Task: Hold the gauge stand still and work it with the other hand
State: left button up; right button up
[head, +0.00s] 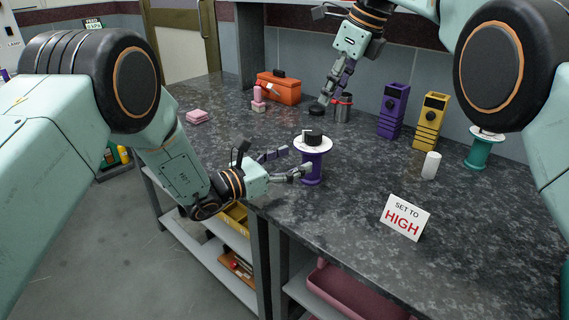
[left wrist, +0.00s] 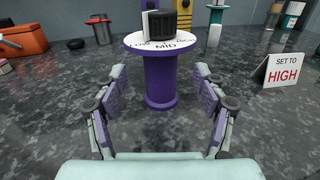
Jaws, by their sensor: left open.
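The gauge stand (head: 313,167) is a purple post with a white dial plate and a black knob (head: 313,137) on top. It stands upright on the dark counter. In the left wrist view the stand (left wrist: 173,78) is straight ahead, with MID readable at the front of its dial; the knob's white mark is toward the left front. My left gripper (head: 296,162) is open, its fingers on either side of the line to the post; contact is not clear. My right gripper (head: 326,98) is beyond the stand, pointing down, its opening unclear. A sign (head: 404,217) reads SET TO HIGH.
A white cylinder (head: 431,165) stands right of the stand, and a teal stand (head: 478,152) farther right. The counter's front edge is close.

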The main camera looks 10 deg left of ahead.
aim_at(304, 156)
pick_arm(q)
jog(key=shift+x, duration=3.05)
jog(key=shift+f, duration=0.1)
jog(key=shift+c, duration=0.4)
jog(key=c, duration=1.4)
